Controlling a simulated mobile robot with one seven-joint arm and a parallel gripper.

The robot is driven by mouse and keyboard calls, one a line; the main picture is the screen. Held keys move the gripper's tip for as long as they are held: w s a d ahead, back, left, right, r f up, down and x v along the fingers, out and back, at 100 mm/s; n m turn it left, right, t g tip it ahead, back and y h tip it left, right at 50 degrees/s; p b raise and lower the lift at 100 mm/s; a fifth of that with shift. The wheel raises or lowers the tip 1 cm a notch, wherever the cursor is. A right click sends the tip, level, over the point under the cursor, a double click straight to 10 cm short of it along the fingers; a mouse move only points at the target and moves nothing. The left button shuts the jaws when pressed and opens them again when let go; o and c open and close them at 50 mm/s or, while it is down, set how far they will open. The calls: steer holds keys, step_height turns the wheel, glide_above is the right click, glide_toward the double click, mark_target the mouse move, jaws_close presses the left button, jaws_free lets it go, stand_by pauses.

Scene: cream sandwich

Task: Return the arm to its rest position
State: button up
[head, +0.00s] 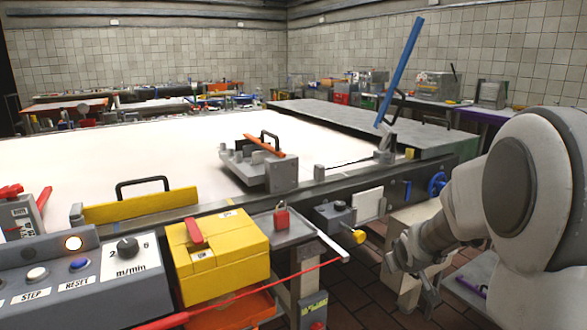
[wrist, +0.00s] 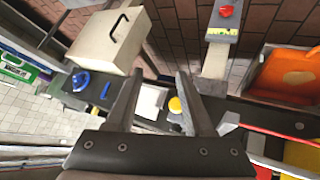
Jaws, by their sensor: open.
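My gripper (head: 398,258) is at the lower right of the head view, beside the front edge of the machine and over the floor. My white arm fills the right side of that view. In the wrist view my gripper (wrist: 159,78) shows two fingers apart with nothing held between them. Machine parts and a yellow knob (wrist: 175,105) show beyond the gap. I cannot tell any contact between the fingers and the machine.
The machine's pale belt (head: 130,145) carries a grey block fixture (head: 280,175). A yellow box (head: 220,262), a red padlock (head: 282,217) and a control panel (head: 80,272) stand at the front. A blue lever (head: 402,68) rises near the arm. Brick floor (head: 368,290) lies below my gripper.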

steer(key=s+a+r+m+g, duration=0.1)
steer(key=s+a+r, duration=0.1)
steer(key=s+r, duration=0.3)
steer(key=s+a+r, duration=0.3)
steer(key=s+r, duration=0.1)
steer(key=s, duration=0.4)
steer(key=s+a+r+m+g+y, duration=0.1)
steer(key=s+a, duration=0.2)
steer(key=s, duration=0.6)
steer(key=s+a+g+y, duration=0.1)
steer(key=s+a, duration=0.1)
steer(key=s, duration=0.7)
step_height(320, 180, up, 22)
steer(key=p, duration=2.1)
steer(key=shift+w+a+p, duration=0.15)
steer(key=shift+w+p, duration=0.15)
steer(key=shift+p, duration=0.1)
steer(key=shift+a, duration=0.1)
